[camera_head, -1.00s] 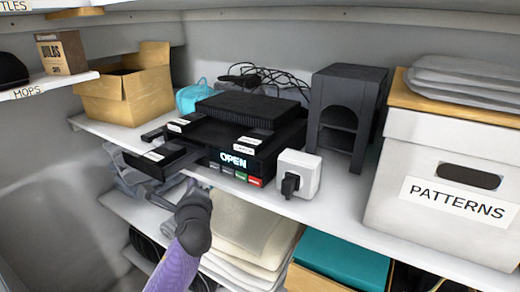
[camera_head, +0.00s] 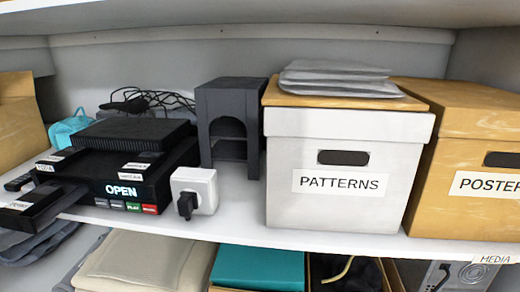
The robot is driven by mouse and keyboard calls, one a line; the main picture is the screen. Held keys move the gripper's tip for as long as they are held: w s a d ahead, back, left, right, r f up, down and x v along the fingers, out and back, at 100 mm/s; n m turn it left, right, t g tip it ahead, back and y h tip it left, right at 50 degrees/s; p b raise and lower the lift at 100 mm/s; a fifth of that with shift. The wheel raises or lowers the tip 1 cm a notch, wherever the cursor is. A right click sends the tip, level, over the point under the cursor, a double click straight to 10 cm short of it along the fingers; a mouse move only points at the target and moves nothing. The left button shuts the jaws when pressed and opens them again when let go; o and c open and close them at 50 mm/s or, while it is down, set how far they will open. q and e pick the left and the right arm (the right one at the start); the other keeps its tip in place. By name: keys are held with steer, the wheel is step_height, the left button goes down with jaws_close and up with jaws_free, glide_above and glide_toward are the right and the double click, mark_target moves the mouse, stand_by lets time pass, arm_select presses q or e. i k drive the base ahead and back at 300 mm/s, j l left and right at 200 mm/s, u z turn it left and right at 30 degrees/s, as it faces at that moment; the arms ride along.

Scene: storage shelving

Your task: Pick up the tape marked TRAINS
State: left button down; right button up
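Several black tapes with small white labels lie around the black player (camera_head: 135,190), whose display reads OPEN. One labelled tape (camera_head: 48,202) sits at the left, at the shelf's front edge. Another label shows on a tape (camera_head: 62,156) behind it, and another on a tape (camera_head: 138,163) on top of the player. The lettering on these labels is too small to read, so I cannot tell which is marked TRAINS. Neither of my grippers shows now.
A white plug adapter (camera_head: 205,186) and a dark arched stand (camera_head: 229,150) are right of the player. A white PATTERNS box (camera_head: 345,215) and a yellow box (camera_head: 465,215) fill the right. A teal box (camera_head: 258,268) sits below.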

mark_target(36, 200)
steer(key=u, duration=1.1)
